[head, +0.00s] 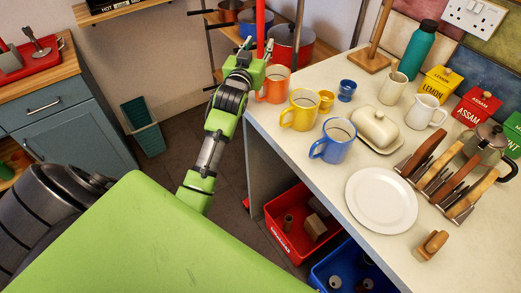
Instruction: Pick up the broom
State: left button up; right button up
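A red upright pole (260,18), which looks like the broom's handle, comes down from the top edge in the head view. The pole's lower part and any broom head are hidden behind the gripper and arm. My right gripper is not in view.
The white counter (290,150) on the right holds an orange mug (273,84), a yellow mug (300,110) and a blue mug (333,141) near its edge. Shelves with pots (290,45) stand behind the gripper. A red crate (284,240) is under the counter. A teal bin (142,126) stands left.

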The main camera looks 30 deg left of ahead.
pick_arm(q)
grip_shut()
jog(key=shift+r, duration=0.15)
jog(key=shift+r, duration=0.1)
